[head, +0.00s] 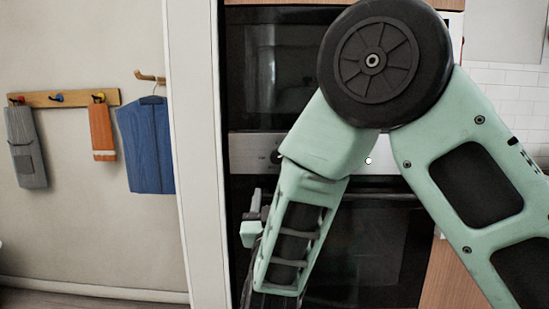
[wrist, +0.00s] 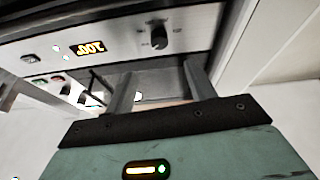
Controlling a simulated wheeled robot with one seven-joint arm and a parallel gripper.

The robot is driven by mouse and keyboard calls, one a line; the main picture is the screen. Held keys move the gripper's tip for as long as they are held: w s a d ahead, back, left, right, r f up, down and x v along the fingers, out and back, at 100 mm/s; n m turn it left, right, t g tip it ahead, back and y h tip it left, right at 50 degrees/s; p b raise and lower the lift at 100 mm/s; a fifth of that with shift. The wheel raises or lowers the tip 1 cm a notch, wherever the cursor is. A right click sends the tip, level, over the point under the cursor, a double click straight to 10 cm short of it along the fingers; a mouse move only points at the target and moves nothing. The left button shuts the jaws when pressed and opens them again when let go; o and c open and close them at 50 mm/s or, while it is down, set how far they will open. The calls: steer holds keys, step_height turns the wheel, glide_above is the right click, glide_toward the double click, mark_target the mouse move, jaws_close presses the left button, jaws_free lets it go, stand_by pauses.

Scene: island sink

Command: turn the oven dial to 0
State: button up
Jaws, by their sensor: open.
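The oven dial (wrist: 158,38) is a dark round knob on the pale control panel, with small markings around it. In the head view the dial (head: 276,157) shows beside my arm. A lit orange display (wrist: 90,47) sits left of the dial in the wrist view; its digits are blurred. My gripper (wrist: 159,69) is open, with its two fingers apart and nothing between them. The dial lies beyond the fingertips in the picture, apart from them. In the head view my gripper is low in front of the oven, partly hidden by my arm.
The oven's dark glass door (head: 370,245) is below the panel, and another dark glass door (head: 270,70) is above it. A white cabinet edge (head: 198,150) stands left of the oven. Towels hang from wall hooks at the far left.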

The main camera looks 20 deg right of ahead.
mark_target(277, 159)
steer(key=p+x, duration=0.2)
steer(key=x, duration=1.1)
steer(key=shift+c, duration=0.3)
steer(key=shift+f, duration=0.1)
steer(key=c, duration=0.9)
